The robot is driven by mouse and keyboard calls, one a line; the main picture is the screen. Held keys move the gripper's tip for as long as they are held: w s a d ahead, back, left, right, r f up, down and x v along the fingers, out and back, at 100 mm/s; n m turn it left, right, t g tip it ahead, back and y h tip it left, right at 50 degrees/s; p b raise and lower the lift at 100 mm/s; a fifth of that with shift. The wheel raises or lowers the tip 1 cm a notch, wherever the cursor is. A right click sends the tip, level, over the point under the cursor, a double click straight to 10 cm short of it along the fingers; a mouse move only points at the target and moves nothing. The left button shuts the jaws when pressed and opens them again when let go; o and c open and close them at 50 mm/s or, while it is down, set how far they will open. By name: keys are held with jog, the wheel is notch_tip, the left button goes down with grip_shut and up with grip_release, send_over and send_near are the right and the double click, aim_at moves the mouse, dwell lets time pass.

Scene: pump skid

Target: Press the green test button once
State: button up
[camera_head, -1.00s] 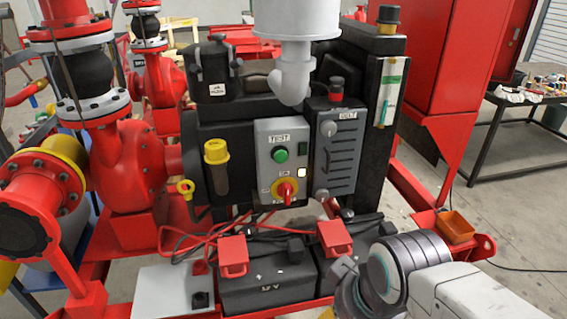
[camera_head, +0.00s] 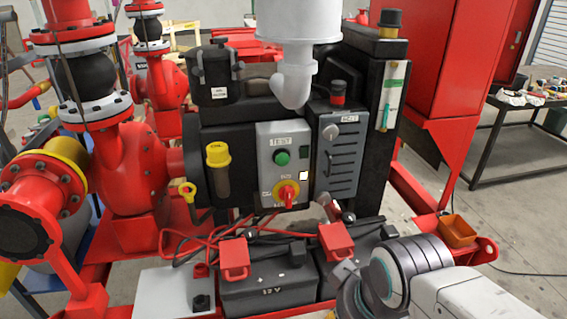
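The green test button (camera_head: 282,158) sits on a grey control panel (camera_head: 265,172), under a label reading TEST. A red rotary switch on a yellow plate (camera_head: 286,194) is lower on the same panel. A small bright white square (camera_head: 303,175) shows at the panel's right side. My arm enters from the lower right, its wrist in front of the right-hand battery. The fingers of my gripper cannot be made out, so its opening is not shown. The arm is well below and right of the button, apart from it.
Two black batteries with red terminal covers (camera_head: 233,256) and red cables sit below the panel. A white cylinder with a bent pipe (camera_head: 298,75) hangs above it. A grey louvred box (camera_head: 338,158) is at its right, a red pump (camera_head: 135,170) at left.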

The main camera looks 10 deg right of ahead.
grip_shut()
dwell(1.1)
